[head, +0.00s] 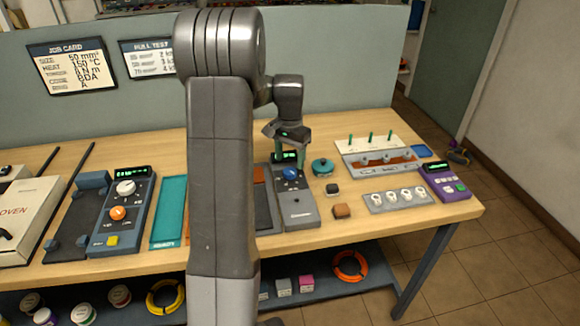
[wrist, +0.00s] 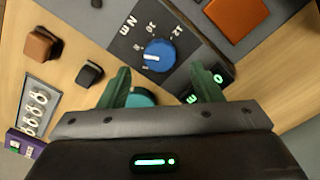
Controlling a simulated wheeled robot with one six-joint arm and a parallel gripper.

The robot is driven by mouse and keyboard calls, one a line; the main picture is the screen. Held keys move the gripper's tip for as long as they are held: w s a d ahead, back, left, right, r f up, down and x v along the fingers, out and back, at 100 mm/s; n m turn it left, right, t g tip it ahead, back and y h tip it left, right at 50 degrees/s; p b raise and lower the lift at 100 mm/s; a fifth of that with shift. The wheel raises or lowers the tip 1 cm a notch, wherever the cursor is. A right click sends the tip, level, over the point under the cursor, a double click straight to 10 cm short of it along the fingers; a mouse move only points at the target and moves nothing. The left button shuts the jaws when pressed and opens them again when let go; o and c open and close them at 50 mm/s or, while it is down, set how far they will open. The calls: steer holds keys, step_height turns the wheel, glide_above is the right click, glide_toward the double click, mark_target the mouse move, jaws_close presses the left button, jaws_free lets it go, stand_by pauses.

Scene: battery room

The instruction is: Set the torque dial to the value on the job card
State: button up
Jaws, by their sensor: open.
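The torque dial is a round blue knob (head: 290,174) on a grey unit (head: 300,210) at the middle of the bench. In the wrist view the blue knob (wrist: 160,52) has a white pointer mark towards the picture's left, with "N m" and printed numbers around it. My gripper (head: 289,158) is over the unit, its green fingers apart. In the wrist view the fingers (wrist: 162,84) are empty, and the knob lies beyond their tips. The unit's green display (wrist: 205,88) is partly hidden by a finger. The job card (head: 70,66) hangs on the back panel; its torque number is too small to read surely.
A teal round object (head: 322,167), a black block (head: 332,189) and a brown block (head: 342,211) stand right of the unit.

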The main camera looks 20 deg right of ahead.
mark_target(290, 171)
step_height(290, 171, up, 10)
steer(key=shift+f, duration=0.25)
step_height(290, 171, down, 14)
stand_by(0.8)
steer(key=shift+r, duration=0.15)
